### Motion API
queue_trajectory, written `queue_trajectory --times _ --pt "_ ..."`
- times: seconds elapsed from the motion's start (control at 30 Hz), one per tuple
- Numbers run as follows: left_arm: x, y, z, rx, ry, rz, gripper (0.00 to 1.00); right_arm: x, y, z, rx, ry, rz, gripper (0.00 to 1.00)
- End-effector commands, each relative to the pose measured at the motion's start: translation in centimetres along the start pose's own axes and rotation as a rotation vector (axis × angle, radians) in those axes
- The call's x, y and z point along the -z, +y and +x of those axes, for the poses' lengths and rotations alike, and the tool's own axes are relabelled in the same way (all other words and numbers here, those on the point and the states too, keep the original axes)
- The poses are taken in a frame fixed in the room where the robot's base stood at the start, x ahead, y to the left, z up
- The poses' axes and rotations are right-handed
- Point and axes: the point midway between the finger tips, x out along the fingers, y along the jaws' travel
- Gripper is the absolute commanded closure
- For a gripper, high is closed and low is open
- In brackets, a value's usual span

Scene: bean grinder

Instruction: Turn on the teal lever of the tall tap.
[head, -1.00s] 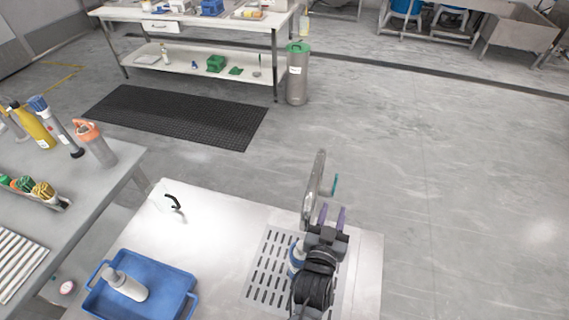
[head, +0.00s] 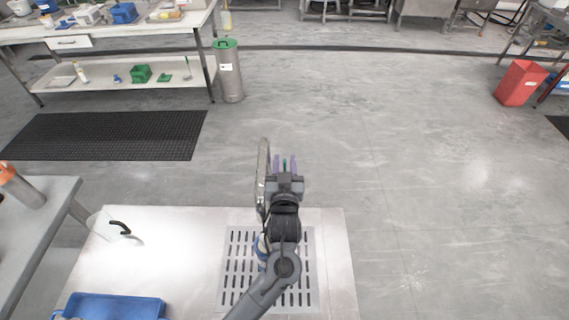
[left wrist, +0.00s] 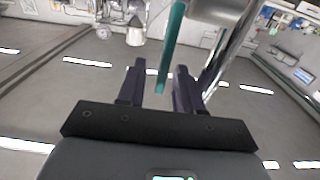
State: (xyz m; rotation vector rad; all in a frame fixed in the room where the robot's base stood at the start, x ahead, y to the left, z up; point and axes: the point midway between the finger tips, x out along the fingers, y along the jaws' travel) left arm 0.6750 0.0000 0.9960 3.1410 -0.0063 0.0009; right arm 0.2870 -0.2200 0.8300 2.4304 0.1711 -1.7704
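The tall metal tap (head: 263,172) stands at the far edge of the white counter in the head view; its metal body also shows at the upper right of the left wrist view (left wrist: 222,10). Its teal lever (left wrist: 173,42) hangs down in the left wrist view, with its tip between my fingers, nearer the right one. The lever is a small teal sliver in the head view (head: 285,163). My left gripper (head: 285,166) is open, its two purple fingers apart on either side of the lever; the fingers also show in the left wrist view (left wrist: 158,88). My right gripper is out of view.
A slotted drain plate (head: 238,270) lies in the counter under my left arm, with a blue-and-white item (head: 261,246) partly hidden beside the arm. A blue tray (head: 110,307) and a black-handled clear container (head: 105,226) are at left.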

Motion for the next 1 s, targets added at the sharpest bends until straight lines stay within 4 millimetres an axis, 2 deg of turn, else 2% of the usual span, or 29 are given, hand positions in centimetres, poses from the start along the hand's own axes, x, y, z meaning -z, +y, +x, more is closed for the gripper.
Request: queue_trajectory --times 0.37,0.5,0.6,0.9,1.0 --pt "-0.02 -0.02 0.36 0.000 -0.001 0.000 0.66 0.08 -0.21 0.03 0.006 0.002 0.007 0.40" --pt "-0.02 -0.02 0.35 0.000 -0.001 0.000 0.88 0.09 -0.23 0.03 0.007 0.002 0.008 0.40" --pt "-0.02 -0.02 0.35 0.000 -0.001 0.000 1.00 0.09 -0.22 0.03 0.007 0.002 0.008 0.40" --pt "-0.07 -0.02 0.33 0.000 0.001 0.000 1.00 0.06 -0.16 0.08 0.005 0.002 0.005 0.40" --pt "-0.41 -0.01 0.10 0.000 0.032 0.000 1.00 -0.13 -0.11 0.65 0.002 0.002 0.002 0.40"
